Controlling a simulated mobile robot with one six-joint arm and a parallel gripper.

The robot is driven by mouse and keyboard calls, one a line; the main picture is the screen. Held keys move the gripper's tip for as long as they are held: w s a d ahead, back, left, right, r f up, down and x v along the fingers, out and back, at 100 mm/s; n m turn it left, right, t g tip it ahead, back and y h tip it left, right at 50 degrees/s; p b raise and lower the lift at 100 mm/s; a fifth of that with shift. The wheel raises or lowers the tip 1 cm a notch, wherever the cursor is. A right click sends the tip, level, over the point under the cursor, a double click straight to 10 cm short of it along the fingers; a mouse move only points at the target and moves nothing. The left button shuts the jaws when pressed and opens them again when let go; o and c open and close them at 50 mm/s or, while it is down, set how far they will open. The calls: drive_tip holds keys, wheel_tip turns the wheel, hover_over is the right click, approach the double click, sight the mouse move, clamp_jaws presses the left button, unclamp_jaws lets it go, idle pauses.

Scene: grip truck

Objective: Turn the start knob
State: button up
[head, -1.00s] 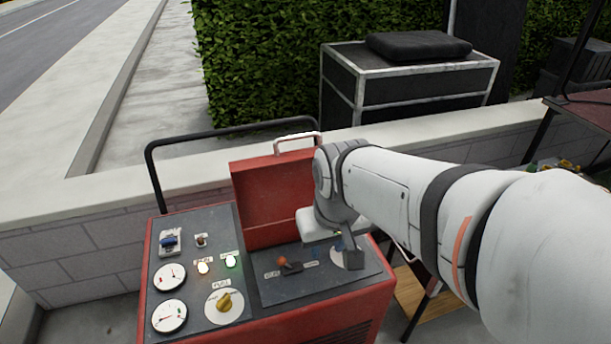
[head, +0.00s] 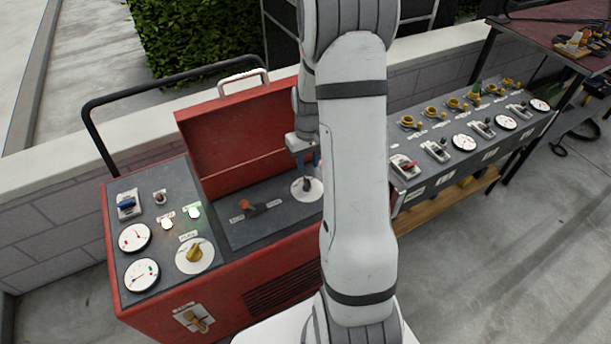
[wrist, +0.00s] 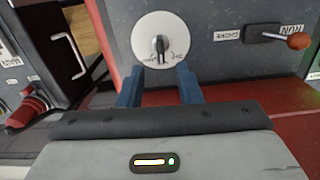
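The start knob (wrist: 160,47) is a small dark knob on a round white dial in the wrist view, with its bar roughly upright. The dial's lettering is too small to read surely. In the head view the white dial (head: 308,192) lies at the right end of the red generator's dark panel, partly under my gripper (head: 305,160). In the wrist view my gripper (wrist: 159,72) has its two blue fingers apart with nothing between them. The fingertips are just short of the dial, one to each side of the knob's line. Contact with the knob does not show.
A lever with an orange ball (head: 246,205) sits left of the dial. A yellow knob (head: 194,253), gauges and lamps are further left. The open red lid (head: 235,130) stands behind. A switch panel (head: 470,130) is at right.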

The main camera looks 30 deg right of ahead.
sight(308, 180)
wheel_tip(308, 180, down, 7)
drive_tip(key=shift+f, duration=0.1)
drive_tip(key=shift+c, duration=0.3)
clamp_jaws()
